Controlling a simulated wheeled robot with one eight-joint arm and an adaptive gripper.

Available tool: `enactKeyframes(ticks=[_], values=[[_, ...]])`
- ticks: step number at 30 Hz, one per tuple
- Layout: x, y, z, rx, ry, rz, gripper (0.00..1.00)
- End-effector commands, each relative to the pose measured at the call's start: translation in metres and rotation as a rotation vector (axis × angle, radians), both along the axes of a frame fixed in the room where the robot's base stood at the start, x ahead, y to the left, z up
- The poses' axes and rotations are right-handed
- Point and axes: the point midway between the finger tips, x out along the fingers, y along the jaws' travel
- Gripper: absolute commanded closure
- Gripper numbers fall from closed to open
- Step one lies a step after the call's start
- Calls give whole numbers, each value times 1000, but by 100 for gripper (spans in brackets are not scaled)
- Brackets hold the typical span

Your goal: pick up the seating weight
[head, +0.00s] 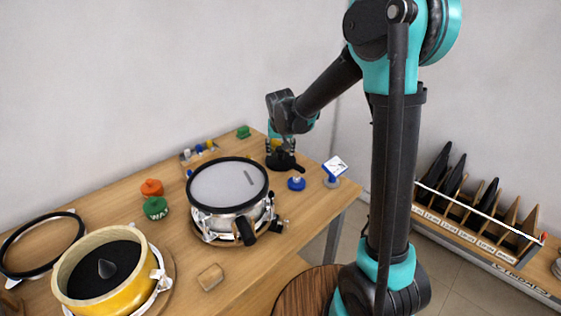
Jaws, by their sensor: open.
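My gripper (281,157) points down over the far right part of the wooden table, behind the snare drum. It is open; its fingers are small and dark here. A round black piece (287,166) is at the fingertips, close to or on the table. It may be the seating weight, but I cannot tell for sure. The gripper partly hides it, and I cannot tell whether they touch. A blue knob-like piece (297,184) stands just in front of it, apart from the gripper.
The snare drum (220,183) stands left of my gripper. Orange (151,187) and green (156,208) pieces, a yellow drum shell (82,291) and a black hoop (42,272) lie left. A divided rack (478,237) is beyond the table.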

Motion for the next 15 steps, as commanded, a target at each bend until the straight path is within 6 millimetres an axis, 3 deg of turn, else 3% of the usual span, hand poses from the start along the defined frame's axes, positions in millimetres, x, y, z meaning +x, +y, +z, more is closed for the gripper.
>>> enactKeyframes(ticks=[4, 15], values=[[0, 0, 0, 0, 0, 0, 44], [0, 0, 0, 0, 0, 0, 90]])
